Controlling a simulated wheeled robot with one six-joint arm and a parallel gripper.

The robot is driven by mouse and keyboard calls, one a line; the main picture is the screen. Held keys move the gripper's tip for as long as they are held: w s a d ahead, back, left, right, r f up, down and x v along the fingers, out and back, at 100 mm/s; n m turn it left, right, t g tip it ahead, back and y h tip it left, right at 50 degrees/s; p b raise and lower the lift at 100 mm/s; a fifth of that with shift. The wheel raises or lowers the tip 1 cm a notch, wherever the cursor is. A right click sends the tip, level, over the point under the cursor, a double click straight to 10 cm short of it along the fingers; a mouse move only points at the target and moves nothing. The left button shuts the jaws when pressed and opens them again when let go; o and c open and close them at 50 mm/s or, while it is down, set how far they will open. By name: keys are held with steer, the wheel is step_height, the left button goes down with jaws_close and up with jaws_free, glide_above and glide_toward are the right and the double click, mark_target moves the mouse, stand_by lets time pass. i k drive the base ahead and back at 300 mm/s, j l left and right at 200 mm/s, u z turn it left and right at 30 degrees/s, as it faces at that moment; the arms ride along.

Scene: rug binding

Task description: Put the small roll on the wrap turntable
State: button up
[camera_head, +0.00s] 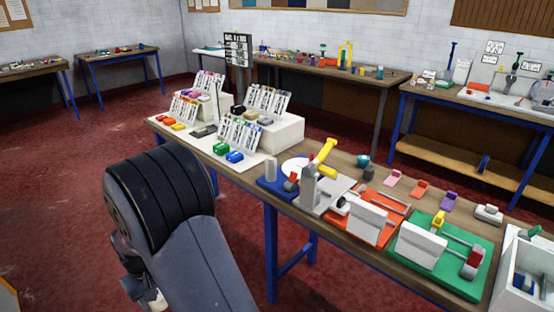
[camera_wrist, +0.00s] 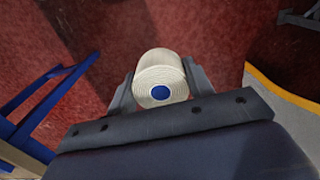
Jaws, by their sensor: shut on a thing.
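My gripper (camera_wrist: 159,82) is shut on a small cream-white roll with a blue core (camera_wrist: 148,74) in the wrist view. The roll sits between the two fingers, with its round end towards the camera and red floor behind it. In the head view my arm hides most of the gripper, low at the left and apart from the long table. The wrap turntable, a white disc (camera_head: 293,164) on a blue base, stands on the table near the middle. A yellow-handled device stands beside it and partly hides it.
The long wooden table (camera_head: 239,178) carries white display stands (camera_head: 272,133) at its far end. An orange station (camera_head: 373,228) and a green station (camera_head: 437,272) stand to the right of the turntable. A small pale cylinder (camera_head: 271,168) stands by its left edge. Red floor is open at the left.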

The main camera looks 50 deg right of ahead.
mark_target(302, 167)
steer(key=i+u, duration=0.25)
steer(key=i, duration=1.15)
steer(key=i+z, duration=0.1)
steer(key=z, duration=0.35)
steer(key=i+z, duration=0.1)
steer(key=z, duration=0.35)
steer(key=i+z, duration=0.1)
steer(key=z, duration=1.95)
